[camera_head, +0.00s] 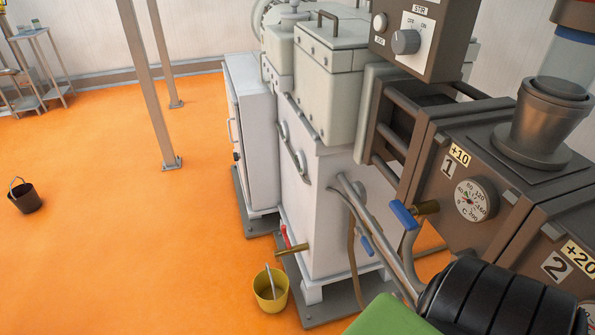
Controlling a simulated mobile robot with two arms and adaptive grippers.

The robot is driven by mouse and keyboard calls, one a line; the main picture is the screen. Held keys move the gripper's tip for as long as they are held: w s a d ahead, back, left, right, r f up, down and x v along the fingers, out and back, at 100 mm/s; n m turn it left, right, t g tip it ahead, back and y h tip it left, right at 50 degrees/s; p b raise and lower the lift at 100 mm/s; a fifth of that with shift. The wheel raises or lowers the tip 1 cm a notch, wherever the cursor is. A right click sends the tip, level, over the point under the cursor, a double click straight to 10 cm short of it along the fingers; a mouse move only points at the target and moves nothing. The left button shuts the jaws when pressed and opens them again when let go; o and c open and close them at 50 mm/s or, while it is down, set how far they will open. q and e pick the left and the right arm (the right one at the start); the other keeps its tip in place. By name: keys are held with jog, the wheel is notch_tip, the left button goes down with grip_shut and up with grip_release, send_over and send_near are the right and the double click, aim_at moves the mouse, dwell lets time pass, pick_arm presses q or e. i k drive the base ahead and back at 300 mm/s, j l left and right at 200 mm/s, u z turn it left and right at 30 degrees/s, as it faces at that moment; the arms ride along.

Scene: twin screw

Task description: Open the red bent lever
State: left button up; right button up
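The red bent lever (286,237) is small and partly seen, low on the front of the white machine cabinet. It sits by a brass pipe (291,250) that sticks out to the left. Whether the lever is open or shut cannot be told at this size. Neither of my grippers is in view.
Two blue levers (403,215) (366,246) are on valves to the right. Brown boxes with a gauge (476,199) and a black ribbed cylinder (500,307) fill the right side. A grey post (150,85) stands left. Orange floor (120,240) is mostly clear; a dark bucket (25,198) is far left.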

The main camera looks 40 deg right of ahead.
aim_at(284, 227)
jog(key=j+z, duration=0.15)
jog(key=z, duration=0.3)
jog(key=k+j+z, duration=0.1)
jog(key=z, duration=0.35)
jog(key=j+z, duration=0.15)
jog(key=z, duration=0.3)
jog(key=k+l, duration=0.05)
